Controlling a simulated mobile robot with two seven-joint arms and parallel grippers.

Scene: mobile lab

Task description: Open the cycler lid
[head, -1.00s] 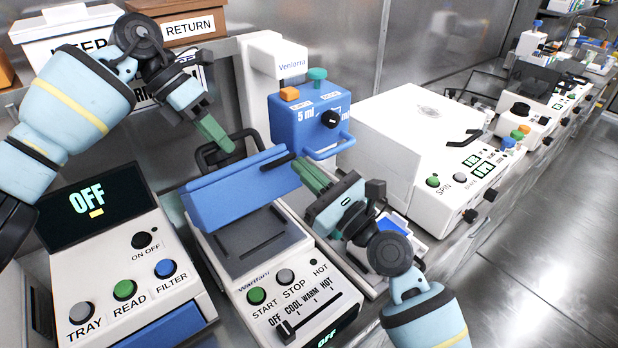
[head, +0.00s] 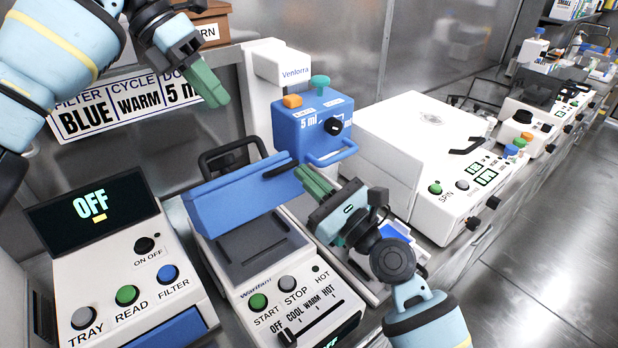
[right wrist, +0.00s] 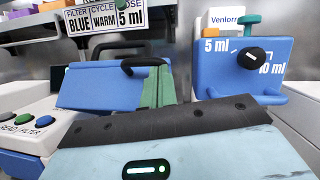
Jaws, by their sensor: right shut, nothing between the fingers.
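The cycler (head: 300,262) is the white device with START and STOP buttons and a heat slider, in the middle of the head view. Its blue lid (head: 235,200) is raised at a tilt above the dark plate (head: 250,246). A black bar handle (head: 281,168) sits at the lid's upper right edge. My right gripper (head: 313,181) is shut and empty, with its green fingertips close to that handle; contact is unclear. In the right wrist view its fingers (right wrist: 158,87) overlap the lid's right end (right wrist: 100,90). My left gripper (head: 210,88) is high above and behind the lid, clear of it; its finger gap is unclear.
A blue dispenser (head: 312,130) stands close behind and right of the lid. A white spinner (head: 430,130) is further right. A reader with an OFF screen (head: 92,208) is at left. A black loop (head: 232,152) rises behind the lid. A sign (head: 125,103) hangs on the wall.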

